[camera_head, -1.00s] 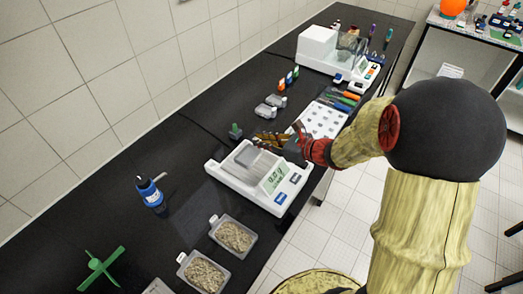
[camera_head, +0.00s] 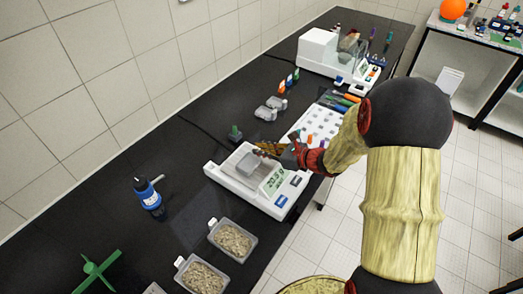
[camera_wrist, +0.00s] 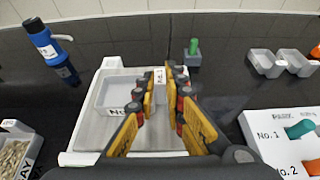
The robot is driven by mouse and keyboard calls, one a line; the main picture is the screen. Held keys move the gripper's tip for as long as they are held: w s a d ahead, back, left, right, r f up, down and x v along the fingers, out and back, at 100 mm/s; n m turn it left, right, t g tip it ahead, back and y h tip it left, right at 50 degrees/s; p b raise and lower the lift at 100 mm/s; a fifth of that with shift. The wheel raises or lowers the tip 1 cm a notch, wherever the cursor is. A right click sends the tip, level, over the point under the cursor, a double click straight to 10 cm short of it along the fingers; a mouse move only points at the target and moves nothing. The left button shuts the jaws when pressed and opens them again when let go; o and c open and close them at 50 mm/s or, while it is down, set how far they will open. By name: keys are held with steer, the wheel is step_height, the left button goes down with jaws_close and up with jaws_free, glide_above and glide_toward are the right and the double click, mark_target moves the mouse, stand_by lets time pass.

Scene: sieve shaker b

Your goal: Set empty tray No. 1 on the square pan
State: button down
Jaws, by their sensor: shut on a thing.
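The empty grey tray No. 1 (camera_wrist: 112,95) sits on or just over the square pan (camera_wrist: 150,139) of the near white balance (camera_head: 232,181). In the wrist view its rim looks level, and its label is partly hidden by a finger. My gripper (camera_wrist: 166,76) is at the tray's right side, its yellow fingers close around a small pale tab there. In the head view my gripper (camera_head: 268,149) is at the pan's far right edge. The balance display (camera_head: 274,181) shows a nonzero number that I cannot read surely.
A blue bottle (camera_head: 149,195) stands left of the balance. A second balance (camera_head: 336,58) stands at the far end.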

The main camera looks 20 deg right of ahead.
steer(key=shift+f, duration=0.2)
steer(key=c, duration=1.8)
jaws_free()
steer(key=shift+c, duration=0.2)
steer(key=shift+r, duration=0.15)
